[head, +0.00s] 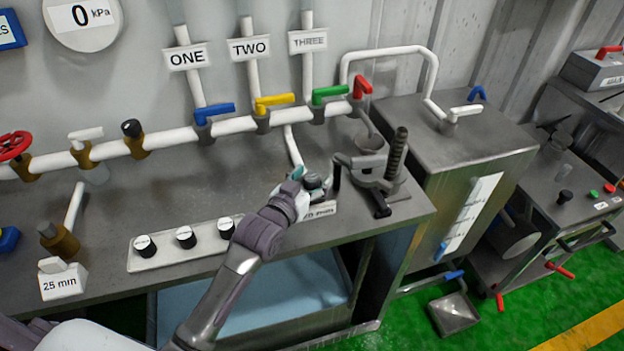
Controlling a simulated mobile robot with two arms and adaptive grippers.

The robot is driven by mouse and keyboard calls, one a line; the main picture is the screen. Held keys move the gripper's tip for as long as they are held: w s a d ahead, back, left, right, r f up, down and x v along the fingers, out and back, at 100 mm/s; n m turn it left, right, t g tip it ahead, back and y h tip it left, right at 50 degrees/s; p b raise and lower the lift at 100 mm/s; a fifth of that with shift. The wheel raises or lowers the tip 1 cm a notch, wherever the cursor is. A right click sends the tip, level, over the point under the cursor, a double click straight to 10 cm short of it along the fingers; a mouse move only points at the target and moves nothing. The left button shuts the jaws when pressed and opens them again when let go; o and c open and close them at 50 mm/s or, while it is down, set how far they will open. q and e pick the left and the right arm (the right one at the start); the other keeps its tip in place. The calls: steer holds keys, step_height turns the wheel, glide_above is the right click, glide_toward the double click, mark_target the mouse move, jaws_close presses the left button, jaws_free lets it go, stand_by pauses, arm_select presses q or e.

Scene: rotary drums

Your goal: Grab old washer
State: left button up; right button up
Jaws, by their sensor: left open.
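My left gripper (300,184) is over the bench top, just left of a grey clamp with a threaded post (385,170). Its jaws are open, and they are small and partly hidden by my own wrist. A small dark round piece (314,181) is right at the fingertips. I cannot tell whether it is the old washer or whether the fingers touch it. No other washer can be made out. A white label ending in "mm" (321,211) stands just in front of the gripper, partly covered by my arm. My right gripper is not in view.
A white pipe with blue (214,109), yellow (274,101), green (330,93) and red (362,87) handles runs behind the gripper. A panel with three knobs (185,240) is at the bench front. A steel tank (470,150) stands right. The bench's left middle is clear.

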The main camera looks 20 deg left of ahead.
arm_select(q)
steer(key=c, duration=1.1)
steer(key=shift+c, duration=0.3)
steer(key=shift+r, duration=0.1)
